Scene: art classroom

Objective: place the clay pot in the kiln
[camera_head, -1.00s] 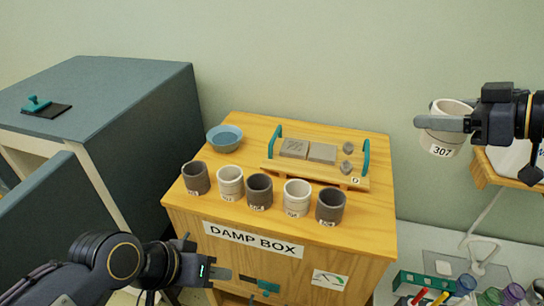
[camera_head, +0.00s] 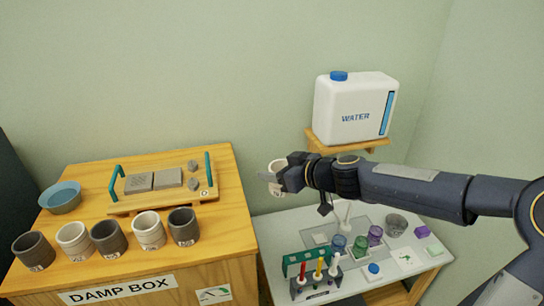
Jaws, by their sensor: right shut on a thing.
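My right gripper (camera_head: 270,177) is shut on a pale clay pot (camera_head: 277,165) with a label. It holds the pot in the air, to the right of the damp box and in front of the wall. The fingers and wrist hide part of the pot, and its number is too small to read. No kiln can be made out for sure; only a dark blue-grey edge (camera_head: 12,215) shows at the far left. My left gripper is out of view.
The wooden damp box (camera_head: 225,230) bears several grey and white pots (camera_head: 109,237), a blue bowl (camera_head: 60,198) and a tray with clay slabs (camera_head: 154,181). A white table (camera_head: 430,265) holds jars and a marker rack (camera_head: 316,283). A water container (camera_head: 353,108) sits on a shelf.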

